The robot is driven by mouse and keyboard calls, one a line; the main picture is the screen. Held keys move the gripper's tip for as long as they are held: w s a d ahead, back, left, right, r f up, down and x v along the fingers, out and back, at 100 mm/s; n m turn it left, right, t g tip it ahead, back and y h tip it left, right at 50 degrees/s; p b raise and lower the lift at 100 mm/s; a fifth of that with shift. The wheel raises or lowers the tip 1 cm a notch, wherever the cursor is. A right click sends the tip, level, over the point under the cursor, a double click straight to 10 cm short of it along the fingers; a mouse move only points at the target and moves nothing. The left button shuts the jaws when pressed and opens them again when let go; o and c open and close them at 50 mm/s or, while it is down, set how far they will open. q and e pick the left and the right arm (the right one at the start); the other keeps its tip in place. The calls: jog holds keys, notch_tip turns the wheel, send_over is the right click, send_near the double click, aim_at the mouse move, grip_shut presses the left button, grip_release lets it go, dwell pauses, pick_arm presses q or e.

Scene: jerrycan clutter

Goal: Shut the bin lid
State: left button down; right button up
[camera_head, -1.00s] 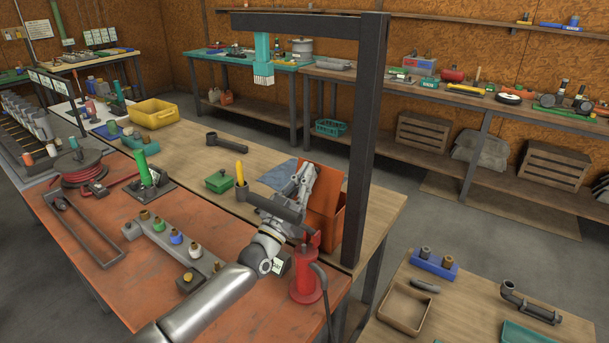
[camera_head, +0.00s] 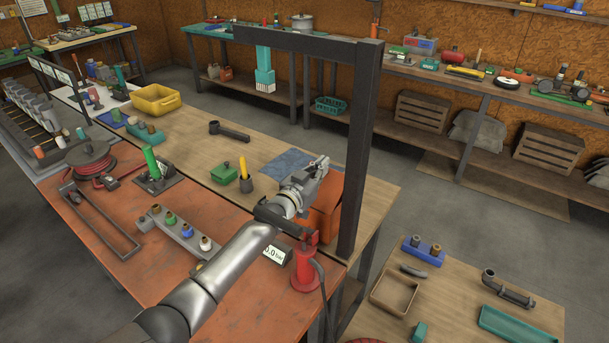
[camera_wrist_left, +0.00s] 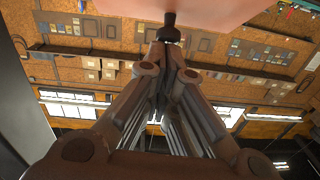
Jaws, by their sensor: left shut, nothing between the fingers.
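The orange bin (camera_head: 322,221) stands at the right end of the wooden bench, beside a dark post. Its orange lid (camera_head: 333,184) shows only in part behind my left gripper (camera_head: 320,167), so I cannot tell its exact angle. The gripper is at the lid's upper left, shut and empty. In the left wrist view the closed fingers (camera_wrist_left: 170,28) point up at a pale pinkish surface (camera_wrist_left: 205,8), and their tips are close to it or touching it; I cannot tell which. My right gripper is not in view.
The dark post (camera_head: 360,150) and its overhead beam stand just right of the bin. A red cylindrical tool (camera_head: 304,270) with a cable stands in front of the bin.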

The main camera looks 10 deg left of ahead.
aim_at(330, 169)
pick_arm(q)
jog(key=shift+w+d+f+g, duration=0.15)
jog(key=shift+w+d+g, duration=0.15)
jog(key=shift+w, duration=0.15)
jog(key=shift+g+y, duration=0.3)
jog(key=shift+g, duration=0.2)
jog(key=w+f+b, duration=0.1)
jog(key=b, duration=0.1)
jog(key=w+d+f+b, duration=0.1)
jog(key=w+b, duration=0.1)
jog(key=shift+w+f, duration=0.1)
jog(key=shift+f, duration=0.25)
jog(key=shift+w+d+f+g+y+b, duration=0.2)
jog(key=shift+w+f+g+y+b, duration=0.15)
jog(key=shift+w+g+b, duration=0.15)
jog(key=shift+w+d+f+b, duration=0.15)
jog(key=shift+w+f+b, duration=0.15)
jog(key=shift+f+b, duration=0.2)
jog(key=shift+w+f, duration=0.1)
